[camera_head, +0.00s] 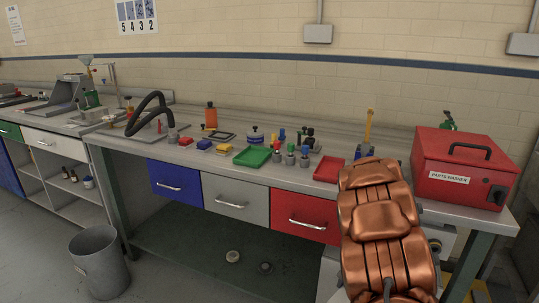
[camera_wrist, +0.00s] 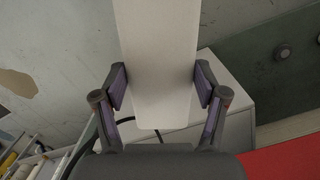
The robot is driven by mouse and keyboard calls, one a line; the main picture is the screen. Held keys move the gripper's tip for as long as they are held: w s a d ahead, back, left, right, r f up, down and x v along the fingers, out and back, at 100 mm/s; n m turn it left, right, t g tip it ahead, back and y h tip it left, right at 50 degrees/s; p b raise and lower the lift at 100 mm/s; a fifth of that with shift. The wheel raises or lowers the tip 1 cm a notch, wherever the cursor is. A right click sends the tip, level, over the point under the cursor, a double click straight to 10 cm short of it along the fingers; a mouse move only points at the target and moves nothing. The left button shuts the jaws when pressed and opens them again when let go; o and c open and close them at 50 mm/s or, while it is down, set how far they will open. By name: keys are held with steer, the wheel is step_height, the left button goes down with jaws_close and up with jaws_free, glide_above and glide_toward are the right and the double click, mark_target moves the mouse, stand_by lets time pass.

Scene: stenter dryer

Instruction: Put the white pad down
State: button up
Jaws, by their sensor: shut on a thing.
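The white pad (camera_wrist: 157,60) shows in the wrist view as a long, pale, flat piece running from the top edge down between my fingers. My gripper (camera_wrist: 161,84) is shut on it, with one dark finger with a purple-grey pad on each side. The pad's near end shows just past the fingers and its far end is cut off by the frame. Below it is a grey box-like top (camera_wrist: 228,90); I cannot tell whether the pad touches it. In the head view my copper-coloured arm covers the front right, and neither the gripper nor the pad can be made out.
A workbench (camera_head: 225,165) bears a green tray (camera_head: 252,156), a red tray (camera_head: 328,169), several small bottles and a red parts washer (camera_head: 464,167). Blue, grey and red drawers (camera_head: 305,217) hang below. A grey bin (camera_head: 100,262) stands on the floor at left.

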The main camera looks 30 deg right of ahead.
step_height(320, 180, up, 23)
steer(key=p, duration=2.1)
